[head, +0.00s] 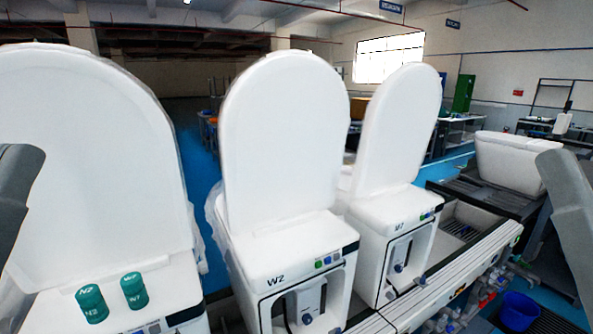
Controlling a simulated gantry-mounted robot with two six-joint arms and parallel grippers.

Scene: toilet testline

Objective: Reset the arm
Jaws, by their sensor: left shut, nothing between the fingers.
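Grey parts of my arms show at the left edge and the right edge of the head view. No gripper fingers can be made out on either of them. Neither part touches anything that I can see.
White toilets with raised lids stand in a row: a large one at left (90,140), the W2 unit (285,140) in the middle, another (402,125) behind. Two green cylinders (91,304) (134,291) stand on the left unit. A blue bucket (518,311) is at lower right.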

